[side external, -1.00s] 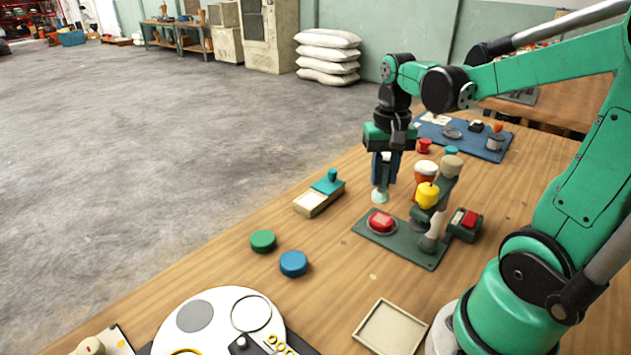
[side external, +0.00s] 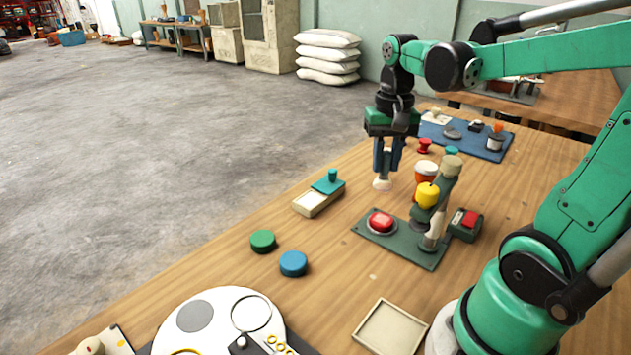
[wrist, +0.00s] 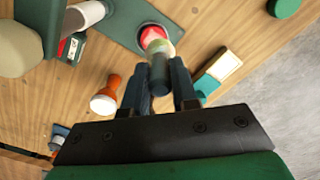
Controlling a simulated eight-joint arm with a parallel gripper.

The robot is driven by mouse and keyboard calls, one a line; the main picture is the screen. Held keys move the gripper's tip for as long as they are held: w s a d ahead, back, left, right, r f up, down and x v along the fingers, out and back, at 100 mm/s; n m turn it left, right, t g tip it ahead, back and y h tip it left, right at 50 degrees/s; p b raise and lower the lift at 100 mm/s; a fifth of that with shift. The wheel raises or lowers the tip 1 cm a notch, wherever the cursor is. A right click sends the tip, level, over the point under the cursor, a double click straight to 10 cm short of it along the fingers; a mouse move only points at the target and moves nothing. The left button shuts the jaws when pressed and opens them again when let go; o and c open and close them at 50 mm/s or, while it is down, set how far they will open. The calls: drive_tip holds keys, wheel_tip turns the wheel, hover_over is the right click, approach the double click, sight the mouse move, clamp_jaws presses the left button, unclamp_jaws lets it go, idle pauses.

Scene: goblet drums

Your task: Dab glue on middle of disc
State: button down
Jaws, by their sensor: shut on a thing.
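My gripper (side external: 387,160) is shut on a small upright dabber, whose pale, rounded lower end (side external: 382,184) shows below the fingers. In the wrist view the dabber (wrist: 159,68) is a grey-green cylinder between my fingertips, its pale green end overlapping a red disc. The red disc (side external: 381,221) sits in a grey ring on a dark green plate (side external: 412,252), in front of my gripper in the side view; it also shows in the wrist view (wrist: 152,33). A cream tray (side external: 309,204) with a white pad and a teal knobbed piece (side external: 328,184) stands left of the dabber.
A post holding a yellow piece (side external: 427,195) rises from the green plate. A red-buttoned box (side external: 465,224) and an orange goblet-shaped piece (side external: 425,174) stand nearby. Green (side external: 263,241) and blue (side external: 293,263) discs lie in front. An empty square tray (side external: 390,327) lies at the front.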

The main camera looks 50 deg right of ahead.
sight(384, 182)
drive_tip(key=shift+f, duration=0.1)
drive_tip(key=shift+f, duration=3.55)
drive_tip(key=shift+d+f, duration=0.2)
drive_tip(key=shift+f, duration=0.05)
drive_tip(key=shift+d+r, duration=0.1)
drive_tip(key=shift+d, duration=0.3)
drive_tip(key=shift+d+f, duration=0.25)
drive_tip(key=shift+d, duration=1.3)
drive_tip(key=a, duration=0.4)
drive_tip(key=shift+a, duration=0.15)
drive_tip(key=shift+r, duration=4.05)
